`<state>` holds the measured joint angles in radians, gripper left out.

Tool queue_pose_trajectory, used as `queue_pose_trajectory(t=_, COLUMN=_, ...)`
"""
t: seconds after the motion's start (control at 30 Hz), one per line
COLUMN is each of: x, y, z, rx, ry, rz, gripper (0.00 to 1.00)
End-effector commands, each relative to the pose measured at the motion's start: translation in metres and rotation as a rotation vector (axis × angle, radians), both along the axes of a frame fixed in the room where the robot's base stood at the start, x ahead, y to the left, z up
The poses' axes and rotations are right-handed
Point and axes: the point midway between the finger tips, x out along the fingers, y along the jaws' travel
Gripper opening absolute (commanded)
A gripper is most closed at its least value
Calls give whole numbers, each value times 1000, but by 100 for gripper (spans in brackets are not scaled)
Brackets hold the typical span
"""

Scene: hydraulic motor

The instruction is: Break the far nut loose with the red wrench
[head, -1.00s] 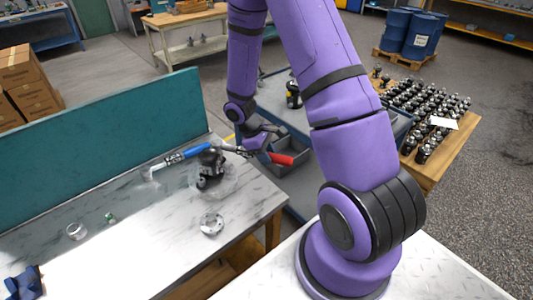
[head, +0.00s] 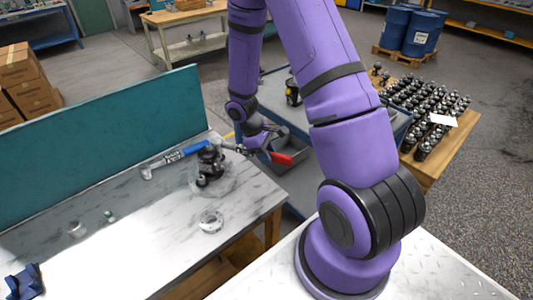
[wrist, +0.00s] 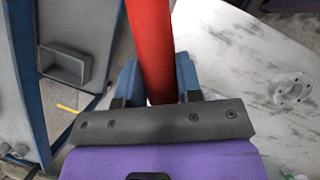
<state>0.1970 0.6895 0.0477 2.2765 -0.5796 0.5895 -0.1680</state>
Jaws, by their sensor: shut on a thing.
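The red wrench (head: 282,158) is in my gripper (head: 262,146) at the back right edge of the marble-topped bench. Its red handle (wrist: 152,45) runs between the two blue fingers of my gripper (wrist: 158,82) in the wrist view. Its grey shaft points left toward the dark hydraulic motor (head: 209,165), which stands on the bench. A blue-handled wrench (head: 182,157) reaches from the motor to the left. The far nut is too small to make out, and I cannot tell whether the red wrench's jaw is on it.
A pale round flange (head: 210,221) lies on the bench, also in the wrist view (wrist: 289,89). A clear cup (head: 76,230) and a blue block (head: 23,283) are at the left. A teal panel (head: 100,145) lines the back. A grey cart (head: 305,207) stands beside the bench.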

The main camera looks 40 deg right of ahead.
Motion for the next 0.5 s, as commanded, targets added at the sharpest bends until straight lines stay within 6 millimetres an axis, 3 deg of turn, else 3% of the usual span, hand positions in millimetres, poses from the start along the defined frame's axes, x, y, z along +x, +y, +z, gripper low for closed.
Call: queue_pose_trajectory(t=0.5, x=0, y=0, z=-4, rx=-1, ry=0, rz=0, gripper=0)
